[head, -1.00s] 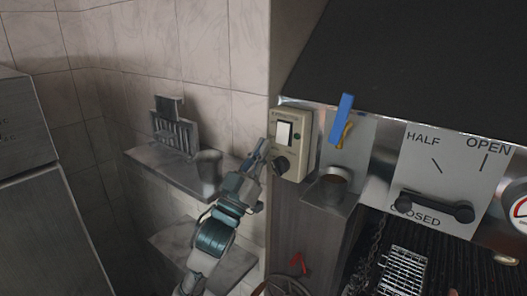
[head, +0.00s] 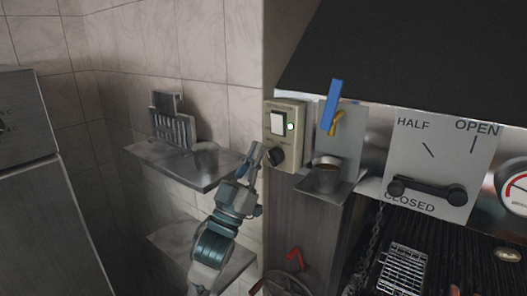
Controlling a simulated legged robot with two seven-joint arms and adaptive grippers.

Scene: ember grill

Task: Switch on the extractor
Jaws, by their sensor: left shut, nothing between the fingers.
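The extractor switch box (head: 285,135) is a beige panel on the pillar left of the grill. My left gripper (head: 257,149) is shut and empty. Its fingertips are just left of the box, by the knob and below the rocker. I cannot tell whether they touch the box. My right gripper is not in view.
A metal shelf (head: 160,158) with a rack and a cup (head: 205,158) is on the left wall. A small cup (head: 326,175) sits on a ledge right of the box. The damper lever (head: 428,193) is further right.

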